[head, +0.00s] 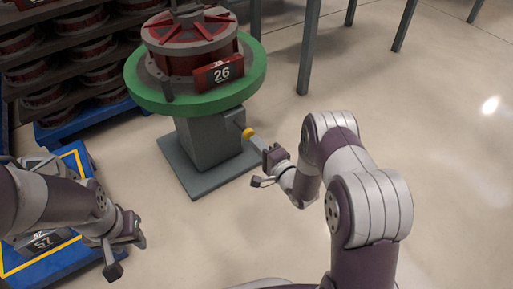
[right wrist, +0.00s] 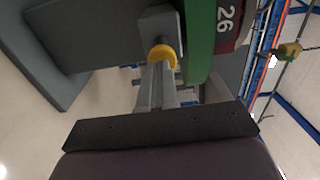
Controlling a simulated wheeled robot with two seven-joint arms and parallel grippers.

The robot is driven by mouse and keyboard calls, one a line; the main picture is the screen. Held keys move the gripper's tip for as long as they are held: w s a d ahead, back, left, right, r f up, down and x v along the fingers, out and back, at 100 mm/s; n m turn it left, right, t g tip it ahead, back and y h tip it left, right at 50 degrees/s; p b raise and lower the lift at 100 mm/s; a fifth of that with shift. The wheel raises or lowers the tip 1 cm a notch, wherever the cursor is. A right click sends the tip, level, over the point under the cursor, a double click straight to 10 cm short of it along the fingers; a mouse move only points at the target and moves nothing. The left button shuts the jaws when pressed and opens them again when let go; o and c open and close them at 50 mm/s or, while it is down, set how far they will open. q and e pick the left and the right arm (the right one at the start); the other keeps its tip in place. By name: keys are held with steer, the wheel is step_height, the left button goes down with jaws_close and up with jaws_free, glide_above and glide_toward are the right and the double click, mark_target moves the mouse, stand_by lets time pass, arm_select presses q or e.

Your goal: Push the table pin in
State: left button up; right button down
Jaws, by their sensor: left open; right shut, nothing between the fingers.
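The table pin (head: 247,133) has a yellow end and sticks out of a grey block on the side of the table's pedestal (head: 207,140). It also shows as a yellow ring-like end in the right wrist view (right wrist: 163,54). My right gripper (head: 257,142) is shut and empty, its fingertips pointing at the yellow end. In the right wrist view the closed fingers (right wrist: 157,80) reach up to the yellow end and partly cover it; I cannot tell whether they touch. My left gripper (head: 126,257) is open and empty, low on the left, far from the pin.
The green round tabletop (head: 190,104) carries a red and grey drum (head: 195,45) with a label reading 26. A blue pallet (head: 60,265) with yellow edging lies at left. Shelves with drums (head: 40,65) stand behind.

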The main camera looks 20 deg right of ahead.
mark_target(251, 135)
steer(key=shift+w+a, duration=0.15)
steer(key=shift+w, duration=0.25)
steer(key=x, duration=0.4)
steer(key=shift+w+b, duration=0.1)
steer(key=shift+b, duration=0.2)
steer(key=shift+w+r, duration=0.1)
steer(key=shift+r, duration=0.1)
